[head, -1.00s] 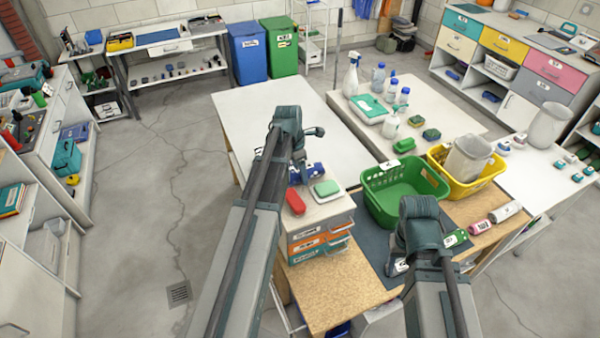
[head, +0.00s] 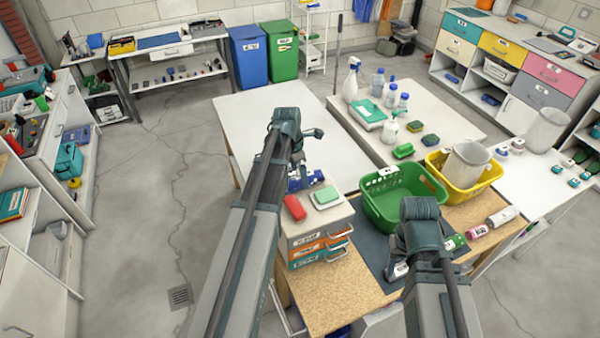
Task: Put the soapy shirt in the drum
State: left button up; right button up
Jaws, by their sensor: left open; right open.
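No soapy shirt can be made out in the head view. Two grey, open-topped, drum-like containers show: one (head: 466,168) stands tilted in a yellow basket (head: 482,185), and another (head: 547,130) is upright on the white table at the right. I cannot tell whether either is the drum. My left gripper (head: 301,168) hangs open over the near edge of the white table, beside a small drawer unit. My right gripper (head: 398,268) is open, low over the dark mat in front of the green basket (head: 373,208). My arm links partly hide both grippers.
The drawer unit (head: 318,238) carries a red item (head: 295,207) and a green-topped box (head: 326,196). Bottles (head: 391,96) and sponges stand on the low white table behind. The white tabletop (head: 258,108) beyond my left arm is mostly clear. Floor at left is open.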

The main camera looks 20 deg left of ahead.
notch_tip(320, 180, up, 9)
jog(key=p, duration=0.8)
jog(key=shift+r, duration=0.15)
